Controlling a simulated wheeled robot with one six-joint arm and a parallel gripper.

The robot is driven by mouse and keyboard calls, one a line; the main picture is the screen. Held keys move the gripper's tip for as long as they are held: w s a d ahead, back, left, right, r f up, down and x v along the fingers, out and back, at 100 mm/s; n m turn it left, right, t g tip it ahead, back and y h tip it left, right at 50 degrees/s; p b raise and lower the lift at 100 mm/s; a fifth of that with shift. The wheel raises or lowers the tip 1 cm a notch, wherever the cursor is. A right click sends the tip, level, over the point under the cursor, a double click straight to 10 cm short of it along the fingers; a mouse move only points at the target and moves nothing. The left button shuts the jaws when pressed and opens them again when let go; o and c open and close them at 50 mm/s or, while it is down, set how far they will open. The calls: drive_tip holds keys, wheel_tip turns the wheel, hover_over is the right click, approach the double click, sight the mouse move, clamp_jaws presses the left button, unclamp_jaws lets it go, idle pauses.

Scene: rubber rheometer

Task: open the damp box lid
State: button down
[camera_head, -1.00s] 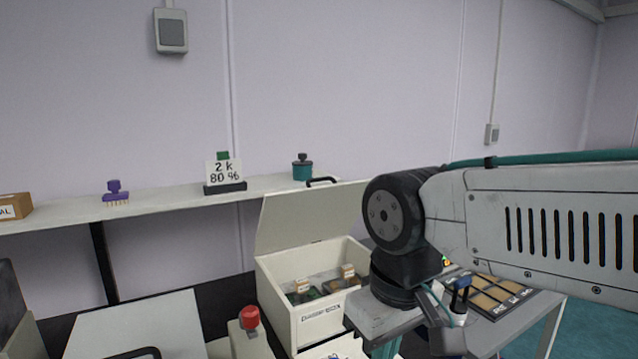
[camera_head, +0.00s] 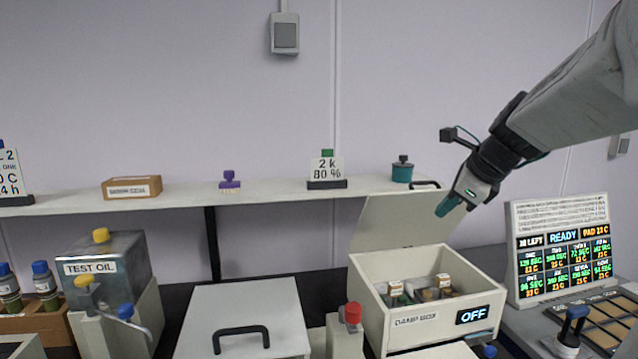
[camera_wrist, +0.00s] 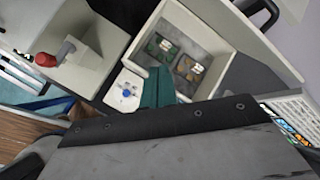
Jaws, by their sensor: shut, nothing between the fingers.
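The damp box (camera_head: 403,322) is a cream box on the bench, labelled DAMP BOX, with a small display reading OFF. Its lid (camera_head: 392,226) stands raised at the back, tilted upright, with a black handle (camera_head: 424,184) at its top edge. Several small labelled items lie inside the open box. My gripper (camera_head: 446,205) has teal fingertips, is shut and empty, and hangs in front of the lid's right part, above the box. In the wrist view the teal fingers (camera_wrist: 158,88) show over the box's near wall, and the box interior (camera_wrist: 195,45) is in sight.
A red-capped post (camera_head: 351,313) stands just left of the box, with a closed black-handled lid (camera_head: 243,310) further left. A lit READY display panel (camera_head: 562,250) stands to the right. A shelf (camera_head: 270,192) runs behind with a sign and a teal pot.

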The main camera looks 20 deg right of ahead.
drive_tip(key=s+d+r+m+t+h, duration=0.25)
drive_tip(key=d+m, duration=0.65)
drive_tip(key=d, duration=0.5)
drive_tip(key=w+d+f, duration=0.2)
drive_tip(key=w+f, duration=0.2)
drive_tip(key=w, duration=0.7)
drive_tip(key=shift+w+d+m+g, duration=0.15)
drive_tip(key=shift+d+m+g, duration=0.05)
drive_tip(key=shift+m+g, duration=0.2)
drive_tip(key=shift+r, duration=0.1)
